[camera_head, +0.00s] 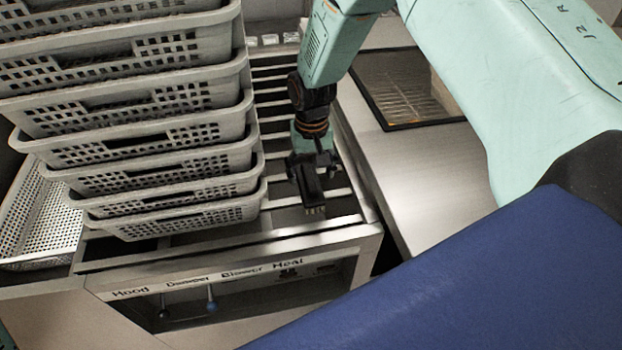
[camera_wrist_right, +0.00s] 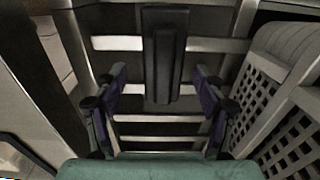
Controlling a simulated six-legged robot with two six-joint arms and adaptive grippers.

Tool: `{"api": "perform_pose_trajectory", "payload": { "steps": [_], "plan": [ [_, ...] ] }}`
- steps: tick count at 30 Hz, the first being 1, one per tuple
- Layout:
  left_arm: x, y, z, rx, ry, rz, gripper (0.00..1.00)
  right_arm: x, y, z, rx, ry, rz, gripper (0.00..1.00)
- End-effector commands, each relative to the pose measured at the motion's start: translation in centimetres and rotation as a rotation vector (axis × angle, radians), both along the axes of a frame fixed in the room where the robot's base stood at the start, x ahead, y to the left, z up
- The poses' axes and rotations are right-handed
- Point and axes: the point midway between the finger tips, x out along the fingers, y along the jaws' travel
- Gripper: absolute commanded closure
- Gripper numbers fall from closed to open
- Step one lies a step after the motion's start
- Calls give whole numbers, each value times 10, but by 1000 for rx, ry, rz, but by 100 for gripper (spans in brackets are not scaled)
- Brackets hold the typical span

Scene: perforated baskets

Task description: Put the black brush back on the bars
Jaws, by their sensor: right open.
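The black brush (camera_head: 313,196) is below my right gripper (camera_head: 312,165) in the head view, with pale bristles at its near end. In the right wrist view the brush (camera_wrist_right: 163,55) lies across the line of the metal bars (camera_wrist_right: 117,43). It appears to rest on them, though contact is hard to confirm. My right gripper (camera_wrist_right: 160,95) is open, its two fingers spread to either side of the brush's near end with clear gaps. The gripper hides part of the brush in the head view. My left gripper is in neither view.
A tall stack of grey perforated baskets (camera_head: 165,190) stands on the bars left of the gripper; its side (camera_wrist_right: 280,110) shows at right in the wrist view. A metal counter (camera_head: 410,180) lies to the right. A labelled control panel (camera_head: 220,275) is in front.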

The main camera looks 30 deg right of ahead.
Motion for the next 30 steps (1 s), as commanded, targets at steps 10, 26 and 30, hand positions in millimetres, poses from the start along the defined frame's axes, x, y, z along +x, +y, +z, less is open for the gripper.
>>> {"api": "perform_pose_trajectory", "payload": {
  "steps": [10,26,30],
  "plan": [
    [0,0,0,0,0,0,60,1,0,69,0,-3,0,29],
    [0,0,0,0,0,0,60,0,0,89,0,0,0,29],
    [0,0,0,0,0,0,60,0,0,89,0,0,0,29]
  ]
}}
